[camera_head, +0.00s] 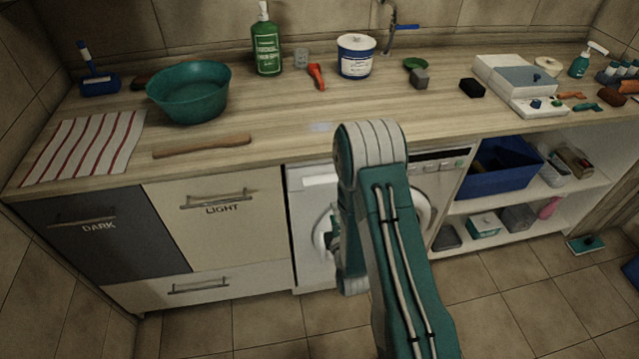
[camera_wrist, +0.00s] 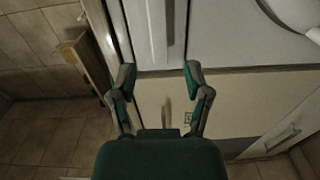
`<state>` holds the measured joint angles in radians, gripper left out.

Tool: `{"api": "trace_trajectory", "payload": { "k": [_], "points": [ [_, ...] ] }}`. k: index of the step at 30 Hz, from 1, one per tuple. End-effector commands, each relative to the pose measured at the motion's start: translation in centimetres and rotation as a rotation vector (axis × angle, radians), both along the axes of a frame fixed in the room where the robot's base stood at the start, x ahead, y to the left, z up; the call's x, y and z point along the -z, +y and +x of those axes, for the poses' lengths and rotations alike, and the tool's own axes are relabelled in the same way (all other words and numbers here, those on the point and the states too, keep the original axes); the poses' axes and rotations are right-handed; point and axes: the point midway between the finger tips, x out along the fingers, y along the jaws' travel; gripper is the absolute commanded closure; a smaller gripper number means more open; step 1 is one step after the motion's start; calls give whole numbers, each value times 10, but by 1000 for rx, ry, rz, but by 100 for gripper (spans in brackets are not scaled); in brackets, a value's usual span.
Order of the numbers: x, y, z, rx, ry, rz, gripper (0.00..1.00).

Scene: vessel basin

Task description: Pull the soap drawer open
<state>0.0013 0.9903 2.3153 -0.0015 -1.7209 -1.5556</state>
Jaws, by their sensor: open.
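The washing machine (camera_head: 308,225) is white and stands under the counter, partly hidden by my arm. Its soap drawer (camera_head: 320,181) is a pale bar at the upper left of its front, and it looks shut. In the wrist view, which is turned sideways, the soap drawer (camera_wrist: 155,30) shows at the top centre as a white panel with a raised strip. My gripper (camera_wrist: 160,74) is open with nothing between its fingers. Its fingertips lie to either side of the near end of that panel; I cannot tell whether they touch it. In the head view my arm hides the gripper's fingers.
Left of the machine are the DARK front (camera_head: 85,240) and LIGHT front (camera_head: 225,235) with bar handles. The wooden counter (camera_head: 270,145) runs above, with a green basin (camera_head: 190,95) and bottles. Open shelves (camera_head: 520,235) stand right. The tiled floor (camera_head: 270,325) in front is clear.

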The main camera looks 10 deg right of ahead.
Motion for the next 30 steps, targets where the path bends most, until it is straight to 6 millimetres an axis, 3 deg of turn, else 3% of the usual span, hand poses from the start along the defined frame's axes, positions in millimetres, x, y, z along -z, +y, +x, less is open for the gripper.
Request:
{"api": "trace_trajectory", "payload": {
  "k": [3,7,21,30],
  "points": [
    [3,-1,-1,0,-15,-17,37],
    [3,-2,12,0,-18,-16,37],
    [2,0,92,0,-17,-16,37],
    [3,0,106,0,-14,-15,37]
  ]
}}
